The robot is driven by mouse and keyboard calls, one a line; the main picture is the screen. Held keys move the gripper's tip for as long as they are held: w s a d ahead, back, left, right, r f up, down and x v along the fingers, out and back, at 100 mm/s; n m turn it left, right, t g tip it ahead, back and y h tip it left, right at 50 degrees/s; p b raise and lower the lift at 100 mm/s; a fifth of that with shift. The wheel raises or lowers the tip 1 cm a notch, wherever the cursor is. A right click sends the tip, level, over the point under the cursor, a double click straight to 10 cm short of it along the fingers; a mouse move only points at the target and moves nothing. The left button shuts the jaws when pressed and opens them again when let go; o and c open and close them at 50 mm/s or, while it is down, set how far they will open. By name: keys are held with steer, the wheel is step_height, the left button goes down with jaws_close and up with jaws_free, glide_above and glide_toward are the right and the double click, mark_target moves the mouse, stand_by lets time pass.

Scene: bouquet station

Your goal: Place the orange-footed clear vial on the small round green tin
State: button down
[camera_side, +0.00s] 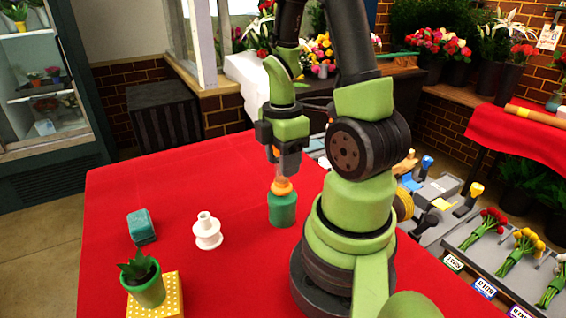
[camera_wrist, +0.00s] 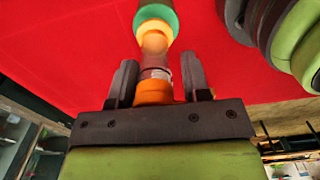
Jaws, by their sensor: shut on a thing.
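My gripper (camera_side: 287,160) points down and is shut on the clear vial (camera_wrist: 155,62), which is upright between the fingers. The vial's orange foot (camera_side: 282,187) is at its lower end, directly over the top of the small round green tin (camera_side: 283,211). The foot looks to be at the tin's top, but I cannot tell whether it touches or hangs slightly above. In the wrist view the tin (camera_wrist: 177,21) shows as a green rim around the orange foot. Another orange part of the vial (camera_wrist: 153,92) shows near the palm. The fingers (camera_wrist: 158,75) hide part of the vial.
The red tablecloth (camera_side: 170,185) is clear behind these things.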

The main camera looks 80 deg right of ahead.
steer(key=shift+f, duration=0.5)
steer(key=shift+f, duration=0.15)
steer(key=c, duration=0.6)
jaws_free()
